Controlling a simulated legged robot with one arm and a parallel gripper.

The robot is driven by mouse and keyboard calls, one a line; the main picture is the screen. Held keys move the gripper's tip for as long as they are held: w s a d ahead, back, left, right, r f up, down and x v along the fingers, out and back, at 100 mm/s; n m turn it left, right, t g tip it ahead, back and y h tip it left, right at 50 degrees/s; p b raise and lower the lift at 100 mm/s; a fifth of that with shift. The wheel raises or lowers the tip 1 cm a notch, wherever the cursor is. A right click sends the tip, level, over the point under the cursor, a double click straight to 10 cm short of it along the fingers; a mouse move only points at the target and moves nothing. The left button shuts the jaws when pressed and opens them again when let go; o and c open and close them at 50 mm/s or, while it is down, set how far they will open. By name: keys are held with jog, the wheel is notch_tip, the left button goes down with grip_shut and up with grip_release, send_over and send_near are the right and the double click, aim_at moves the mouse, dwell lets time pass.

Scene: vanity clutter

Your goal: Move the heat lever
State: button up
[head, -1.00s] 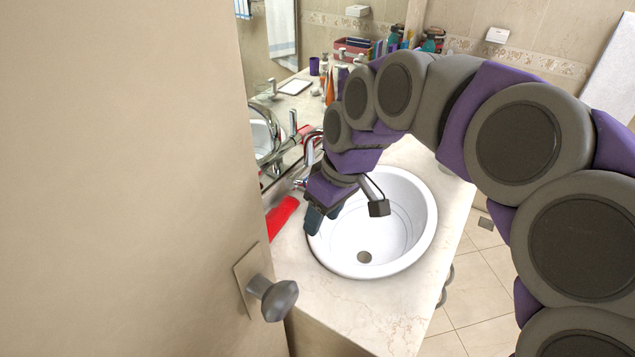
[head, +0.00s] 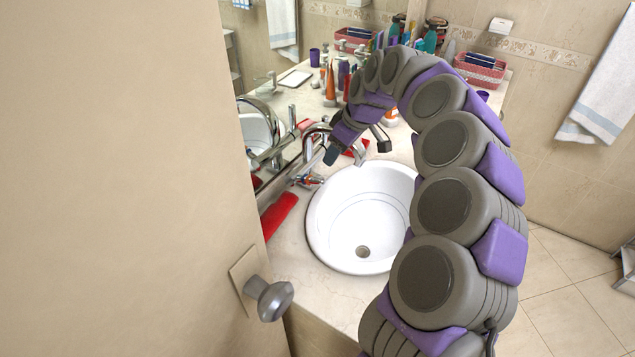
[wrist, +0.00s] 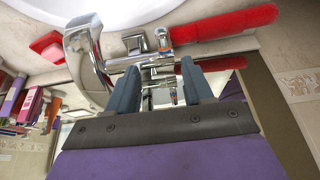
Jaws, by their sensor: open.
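The chrome faucet (head: 318,132) stands behind the white sink, beside the mirror. Its small handle with red and blue marks (head: 308,180) sits low near the sink's back left rim; I take it for the heat lever. In the wrist view the faucet spout (wrist: 82,48) curves at left, and the marked handle (wrist: 163,42) lies beyond my fingertips, near the middle. My gripper (head: 331,156) is over the faucet area, above the handle. In the wrist view my gripper (wrist: 159,80) is open, with chrome parts showing between its fingers. Contact cannot be told.
A long red item (head: 279,214) lies left of the white sink (head: 318,238), close to the handle. Bottles and a pink basket (head: 480,70) crowd the back counter. A door with a knob (head: 270,297) fills the left. The front counter is clear.

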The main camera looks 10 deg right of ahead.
aim_at(319, 178)
jog(key=b+x, duration=0.2)
jog(key=x, duration=1.2)
jog(key=shift+a+f+b, duration=0.25)
jog(key=shift+f+b, duration=0.1)
jog(key=shift+a, duration=0.1)
grip_shut()
